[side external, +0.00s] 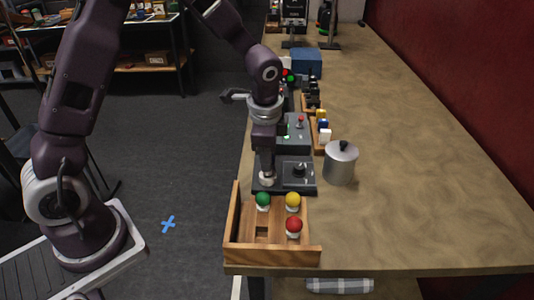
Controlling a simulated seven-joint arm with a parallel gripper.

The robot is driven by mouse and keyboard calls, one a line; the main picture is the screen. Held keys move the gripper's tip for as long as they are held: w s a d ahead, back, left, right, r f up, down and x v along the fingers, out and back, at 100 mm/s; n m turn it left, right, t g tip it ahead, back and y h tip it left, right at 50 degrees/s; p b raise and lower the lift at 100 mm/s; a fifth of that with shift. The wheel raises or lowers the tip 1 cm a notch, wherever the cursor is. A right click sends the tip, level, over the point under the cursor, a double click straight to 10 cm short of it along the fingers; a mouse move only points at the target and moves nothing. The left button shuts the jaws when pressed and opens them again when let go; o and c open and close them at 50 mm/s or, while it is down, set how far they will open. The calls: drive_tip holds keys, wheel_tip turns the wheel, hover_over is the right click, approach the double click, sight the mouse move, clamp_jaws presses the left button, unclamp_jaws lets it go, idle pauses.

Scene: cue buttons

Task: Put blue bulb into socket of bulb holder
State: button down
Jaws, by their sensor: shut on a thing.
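My gripper (267,172) points down over the left part of a dark grey base that looks like the bulb holder (286,187). It is shut on a bulb, taken to be the blue bulb (267,179). Only a small pale part of it shows below the fingers; its blue glass is hidden. I cannot tell whether the pale end is above the holder or in a socket. A black knob-like part (299,169) stands on the holder's right side.
A wooden tray (272,256) in front holds a green bulb (263,199), a yellow bulb (293,200) and a red bulb (294,225). One tray slot is empty. A metal pot (340,165) stands right of the holder. Button boxes (294,133) lie behind. The table's right side is clear.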

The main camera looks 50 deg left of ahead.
drive_tip(key=shift+f, duration=1)
idle(0.4)
drive_tip(key=c, duration=0.8)
unclamp_jaws()
drive_tip(key=shift+r, duration=0.15)
drive_tip(key=shift+r, duration=3.4)
